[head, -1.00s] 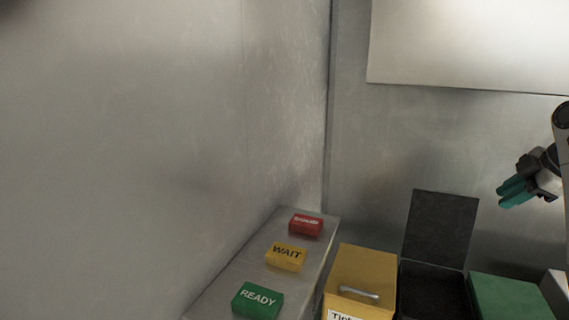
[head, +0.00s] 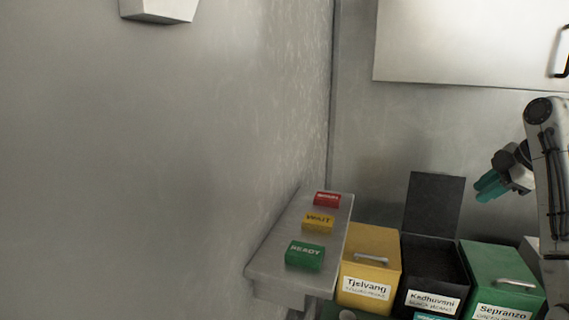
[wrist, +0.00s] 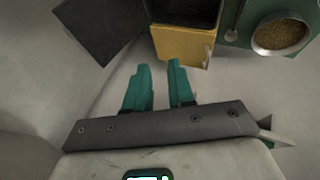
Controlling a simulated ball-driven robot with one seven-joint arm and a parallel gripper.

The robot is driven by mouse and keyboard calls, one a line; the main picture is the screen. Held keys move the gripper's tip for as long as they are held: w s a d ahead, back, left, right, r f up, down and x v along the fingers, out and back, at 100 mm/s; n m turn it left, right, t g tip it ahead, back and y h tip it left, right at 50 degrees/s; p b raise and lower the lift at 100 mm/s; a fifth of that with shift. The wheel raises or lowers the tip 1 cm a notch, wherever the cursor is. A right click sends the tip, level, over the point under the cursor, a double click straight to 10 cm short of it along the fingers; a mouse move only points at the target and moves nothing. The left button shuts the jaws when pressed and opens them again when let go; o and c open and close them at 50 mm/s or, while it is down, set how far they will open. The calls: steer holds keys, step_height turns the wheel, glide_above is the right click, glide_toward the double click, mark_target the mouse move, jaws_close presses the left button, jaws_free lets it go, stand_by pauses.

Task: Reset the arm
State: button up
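My gripper (head: 490,188) hangs at the right of the head view, above the black and green bins, its teal fingers pointing down and left. In the wrist view my gripper (wrist: 161,75) shows its two teal fingers apart with a clear gap and nothing between them. My grey arm comes down at the right edge of the head view.
A yellow bin (head: 371,240), a black bin (head: 432,257) with its lid (head: 434,202) raised, and a green bin (head: 495,262) stand below. A shelf (head: 275,252) at left carries red (head: 326,199), yellow (head: 318,222) and green (head: 304,256) blocks.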

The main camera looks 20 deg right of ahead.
steer(key=a+f+m, duration=0.3)
steer(key=a+f, duration=0.9)
steer(key=f, duration=0.3)
steer(key=s+a+f+m, duration=0.2)
steer(key=s+a+f, duration=0.2)
steer(key=a+f, duration=0.1)
steer(key=s+a+f+m+g, duration=0.1)
steer(key=s+a+f+m, duration=0.1)
steer(key=s+a+f, duration=0.3)
steer(key=s+a+f+m, duration=0.2)
steer(key=s+a+f, duration=0.2)
steer(key=a+f, duration=0.3)
steer(key=shift+s+a+f+g, duration=0.1)
steer(key=shift+s+a+g, duration=0.2)
steer(key=shift+a, duration=0.3)
steer(key=s+a+f+m+g, duration=0.1)
steer(key=s+f, duration=0.3)
steer(key=s, duration=0.7)
steer(key=s+a+f+m+g+h, duration=0.1)
steer(key=s+f+m+g, duration=0.1)
steer(key=s, duration=1)
step_height(320, 180, down, 2)
steer(key=shift+f+m+g, duration=0.15)
steer(key=shift+m+g, duration=0.25)
steer(key=shift+g, duration=0.3)
